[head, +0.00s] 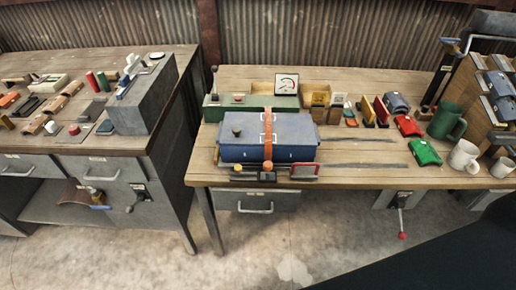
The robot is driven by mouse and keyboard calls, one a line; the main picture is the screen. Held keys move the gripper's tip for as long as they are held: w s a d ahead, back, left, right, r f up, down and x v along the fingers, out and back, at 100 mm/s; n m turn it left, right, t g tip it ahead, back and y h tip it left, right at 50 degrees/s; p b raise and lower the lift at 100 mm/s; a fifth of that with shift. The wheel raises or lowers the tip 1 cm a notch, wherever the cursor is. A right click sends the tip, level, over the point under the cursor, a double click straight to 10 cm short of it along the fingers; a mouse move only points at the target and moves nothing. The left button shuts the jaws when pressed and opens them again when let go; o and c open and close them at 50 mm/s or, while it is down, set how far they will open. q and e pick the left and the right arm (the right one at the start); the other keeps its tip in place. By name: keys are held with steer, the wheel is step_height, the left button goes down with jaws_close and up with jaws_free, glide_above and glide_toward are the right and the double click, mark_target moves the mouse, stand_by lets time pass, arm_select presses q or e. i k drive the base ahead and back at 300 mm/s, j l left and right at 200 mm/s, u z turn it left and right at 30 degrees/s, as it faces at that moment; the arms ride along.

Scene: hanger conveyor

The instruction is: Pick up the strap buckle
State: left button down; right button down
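An orange strap (267,129) runs over the top and down the front of a blue case (240,140) on the right-hand workbench. A small buckle-like fitting (268,140) seems to sit on the strap, but it is too small to make out clearly. A round orange piece (267,166) shows at the strap's lower front end. Neither of my grippers is in view, and nothing is seen touching the strap or case.
The case stands near the front edge of the wooden workbench (350,178). A green box (222,110) stands behind it. Red and green pouches, a green mug (447,121) and white mugs (464,156) stand to the right. Another cluttered bench (70,138) is at left, across a gap.

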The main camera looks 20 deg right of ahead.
mark_target(267, 166)
steer(key=i+j, duration=0.2)
steer(key=j, duration=0.2)
steer(key=i+j, duration=0.2)
steer(key=j, duration=0.2)
steer(key=i+j, duration=0.2)
steer(key=j, duration=0.2)
steer(key=i+j, duration=0.2)
steer(key=j, duration=0.2)
steer(key=z, duration=2.35)
